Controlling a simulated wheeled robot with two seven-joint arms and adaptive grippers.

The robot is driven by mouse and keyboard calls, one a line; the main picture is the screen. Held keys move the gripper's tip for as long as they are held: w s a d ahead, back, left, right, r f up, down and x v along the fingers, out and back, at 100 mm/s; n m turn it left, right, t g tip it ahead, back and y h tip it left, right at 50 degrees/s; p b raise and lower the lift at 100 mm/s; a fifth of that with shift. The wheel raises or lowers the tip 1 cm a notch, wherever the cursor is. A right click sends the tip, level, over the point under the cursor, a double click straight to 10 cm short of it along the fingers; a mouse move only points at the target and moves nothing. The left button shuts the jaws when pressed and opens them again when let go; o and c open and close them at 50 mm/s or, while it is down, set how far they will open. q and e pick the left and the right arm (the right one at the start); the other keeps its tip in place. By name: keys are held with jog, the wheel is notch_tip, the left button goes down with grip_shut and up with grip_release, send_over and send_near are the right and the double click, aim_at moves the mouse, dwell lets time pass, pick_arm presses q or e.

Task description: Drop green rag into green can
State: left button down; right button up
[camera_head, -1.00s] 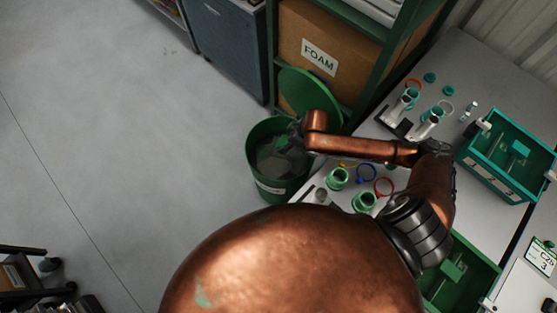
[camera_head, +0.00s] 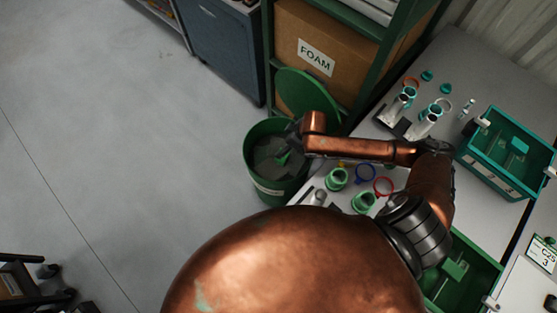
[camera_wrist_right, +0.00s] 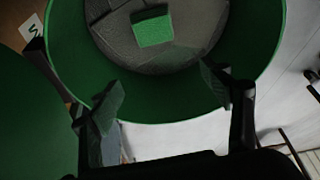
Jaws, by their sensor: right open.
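The green can (camera_head: 268,190) stands open on the floor beside the bench, with its green lid (camera_head: 303,92) raised behind it. In the right wrist view the can (camera_wrist_right: 70,45) has dark grey contents inside. The green rag (camera_wrist_right: 153,30) shows as a small green piece inside the can's rim, over that grey heap; a green patch also shows in the head view (camera_head: 284,159). I cannot tell whether it rests or still falls. My right gripper (camera_wrist_right: 163,92) is open and empty over the can, its fingers wide apart and clear of the rag. My left gripper is out of view.
The bench (camera_head: 470,75) at right holds green jars (camera_head: 337,178), coloured rings, white tubes and a teal crate (camera_head: 510,150). A rack with a box labelled FOAM (camera_head: 345,50) stands behind the can. The floor at left is mostly clear.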

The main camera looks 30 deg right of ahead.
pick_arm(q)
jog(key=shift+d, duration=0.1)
pick_arm(e)
jog(key=v, duration=1.1)
jog(key=shift+r, duration=0.4)
pick_arm(q)
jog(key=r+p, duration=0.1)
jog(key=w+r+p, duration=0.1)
jog(key=p, duration=0.1)
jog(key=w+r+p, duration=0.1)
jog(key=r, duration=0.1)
pick_arm(e)
jog(key=x, duration=0.8)
jog(key=shift+w+a, duration=0.4)
jog(key=shift+w, duration=0.1)
jog(key=shift+f, duration=0.2)
